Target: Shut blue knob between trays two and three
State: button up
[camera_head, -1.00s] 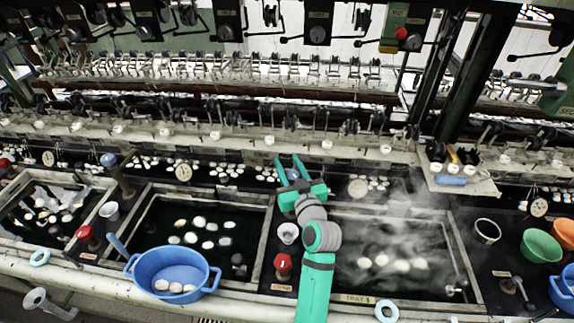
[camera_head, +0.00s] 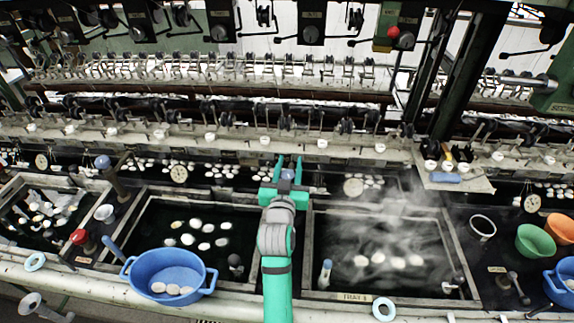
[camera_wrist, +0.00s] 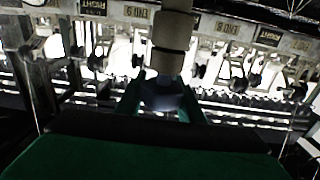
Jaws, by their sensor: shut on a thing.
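The blue knob (camera_head: 288,174) stands on the divider between the middle tray (camera_head: 190,197) and the steaming right tray (camera_head: 440,215). My gripper (camera_head: 288,165) is shut on this knob, with one teal finger on each side. In the wrist view the knob (camera_wrist: 164,97) shows dark blue between the fingertips (camera_wrist: 162,104), below a pale upright pipe (camera_wrist: 172,45). My arm hides the divider below the knob. How far the knob is turned cannot be told.
Another blue knob (camera_head: 102,162) stands at the left divider, with a red knob (camera_head: 80,237) near it. A blue basin (camera_head: 165,265) sits at the middle tray's front. Green (camera_head: 536,243) and orange bowls (camera_head: 561,228) stand at right. Metal reeling parts run behind.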

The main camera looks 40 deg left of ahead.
jog(key=shift+d+m+t+h, duration=0.2)
jog(key=shift+m+t+h, duration=0.6)
jog(key=shift+m+h, duration=0.65)
jog(key=shift+w+d+h, duration=0.1)
jog(key=shift+d+h, duration=0.05)
jog(key=shift+h, duration=0.4)
jog(key=o, duration=1)
jog(key=shift+c, duration=0.2)
jog(key=shift+o, duration=0.5)
jog(key=shift+w, duration=0.1)
jog(key=v, duration=1.1)
